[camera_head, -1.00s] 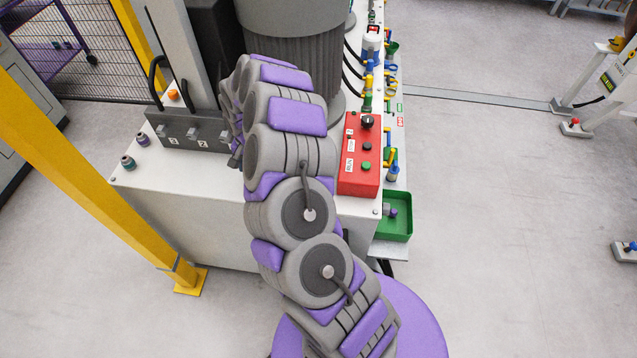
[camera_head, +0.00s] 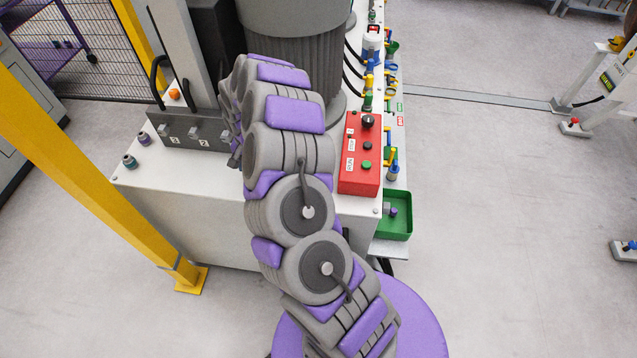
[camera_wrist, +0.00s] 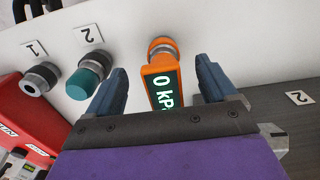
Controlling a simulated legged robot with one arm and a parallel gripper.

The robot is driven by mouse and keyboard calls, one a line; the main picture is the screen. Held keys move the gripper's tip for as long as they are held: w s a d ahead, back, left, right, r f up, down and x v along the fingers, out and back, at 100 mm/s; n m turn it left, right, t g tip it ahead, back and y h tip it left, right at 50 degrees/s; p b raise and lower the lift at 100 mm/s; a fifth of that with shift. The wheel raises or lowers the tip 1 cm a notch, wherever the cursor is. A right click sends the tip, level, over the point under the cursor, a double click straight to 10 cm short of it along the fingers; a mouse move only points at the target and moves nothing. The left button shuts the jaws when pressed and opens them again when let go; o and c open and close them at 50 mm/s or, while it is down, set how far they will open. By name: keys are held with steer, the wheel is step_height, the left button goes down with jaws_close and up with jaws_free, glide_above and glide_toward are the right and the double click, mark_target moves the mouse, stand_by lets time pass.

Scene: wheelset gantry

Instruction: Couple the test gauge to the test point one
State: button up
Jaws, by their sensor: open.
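The test gauge (camera_wrist: 163,88) is orange with a lit display reading 0 kPa. In the wrist view it lies between the two fingers of my gripper (camera_wrist: 160,66), with a gap on each side. My gripper is open. A ribbed metal collar (camera_wrist: 162,47) is at the gauge's far end against the white surface; I cannot tell whether it is locked there. Test point one (camera_wrist: 40,78), a bare grey fitting by label 1, is at the left. A fitting with a teal cap (camera_wrist: 84,82) by label 2 lies between it and the gauge. My arm hides the gripper in the head view.
A red control box (camera_head: 360,153) is right of my arm and also shows at the wrist view's left edge (camera_wrist: 22,125). A dark block (camera_head: 190,131) with numbered sockets stands on the white cabinet, left of my arm. A yellow post (camera_head: 95,165) stands at the left.

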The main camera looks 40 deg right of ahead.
steer(key=shift+a, duration=0.25)
steer(key=c, duration=0.4)
steer(key=shift+d, duration=0.15)
steer(key=c, duration=0.6)
jaws_close()
steer(key=shift+r, duration=0.15)
steer(key=shift+s+r+p, duration=0.1)
steer(key=shift+r+p, duration=0.25)
steer(key=shift+r, duration=0.25)
steer(key=shift+r+p, duration=0.9)
steer(key=shift+r, duration=1.4)
